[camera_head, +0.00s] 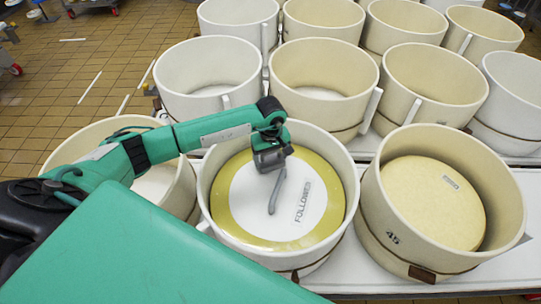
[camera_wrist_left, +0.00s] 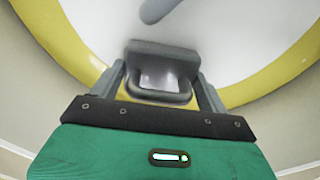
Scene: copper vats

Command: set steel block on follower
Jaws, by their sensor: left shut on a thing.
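The follower (camera_head: 310,176) is a white disc with a yellow rim, lettered "FOLLOWE", lying inside a cream vat (camera_head: 208,178). A grey curved handle (camera_head: 277,192) stands on it. My left gripper (camera_head: 270,160) reaches in over the follower's upper part. In the left wrist view the gripper (camera_wrist_left: 160,88) is shut on the grey steel block (camera_wrist_left: 160,52), with a finger on each side. The follower also shows behind it in that view (camera_wrist_left: 235,45). I cannot tell whether the block touches the follower. My right gripper is not in view.
A vat marked 45 (camera_head: 385,222) with a pale round lid inside stands at the right. Another vat (camera_head: 75,140) is partly behind my arm at the left. Several open vats (camera_head: 325,75) fill the back. Tiled floor (camera_head: 45,110) lies at the far left.

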